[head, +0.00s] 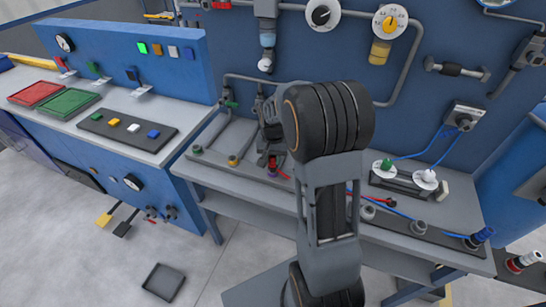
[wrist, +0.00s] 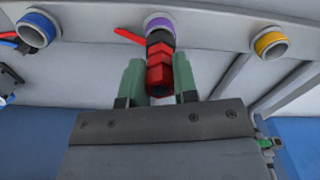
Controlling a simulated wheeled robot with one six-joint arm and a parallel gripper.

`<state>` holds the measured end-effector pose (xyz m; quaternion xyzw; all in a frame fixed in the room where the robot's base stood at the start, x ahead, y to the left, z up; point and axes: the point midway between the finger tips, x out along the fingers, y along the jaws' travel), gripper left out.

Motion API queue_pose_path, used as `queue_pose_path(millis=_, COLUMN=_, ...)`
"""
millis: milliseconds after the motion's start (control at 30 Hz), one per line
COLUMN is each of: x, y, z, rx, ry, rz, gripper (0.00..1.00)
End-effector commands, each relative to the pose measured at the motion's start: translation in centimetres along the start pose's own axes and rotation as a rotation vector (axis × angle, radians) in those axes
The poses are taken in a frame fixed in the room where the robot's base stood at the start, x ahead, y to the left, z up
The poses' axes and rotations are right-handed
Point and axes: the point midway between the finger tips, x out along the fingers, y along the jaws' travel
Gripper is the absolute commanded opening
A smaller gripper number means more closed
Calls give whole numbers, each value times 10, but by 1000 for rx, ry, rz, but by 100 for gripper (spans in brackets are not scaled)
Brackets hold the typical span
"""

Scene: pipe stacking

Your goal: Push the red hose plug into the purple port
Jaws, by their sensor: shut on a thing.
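The red hose plug (wrist: 157,72) is between the two green fingers of my gripper (wrist: 159,82) in the wrist view, and the fingers are shut on it. The purple port (wrist: 158,22) is straight beyond the plug's dark end, in line with it. The plug's end appears to meet the port or overlap it; I cannot tell how deep it sits. In the head view the red plug (head: 272,161) shows small beside my arm, just above the purple port (head: 272,172). My arm hides much of the bench behind it.
A yellow-ringed port (wrist: 270,43) is to the right of the purple port and a blue-ringed port (wrist: 38,27) to the left in the wrist view.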

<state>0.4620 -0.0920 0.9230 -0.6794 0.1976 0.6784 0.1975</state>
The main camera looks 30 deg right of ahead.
Motion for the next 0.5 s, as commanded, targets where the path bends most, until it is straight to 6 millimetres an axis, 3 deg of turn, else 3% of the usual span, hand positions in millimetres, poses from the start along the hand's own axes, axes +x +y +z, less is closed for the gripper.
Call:
queue_pose_path(millis=333, x=4, y=0, z=0, rx=0, ry=-1, rz=0, gripper=0)
queue_pose_path(millis=367, x=4, y=0, z=0, rx=0, ry=-1, rz=0, gripper=29)
queue_pose_path(millis=500, x=4, y=0, z=0, rx=0, ry=-1, rz=0, gripper=42)
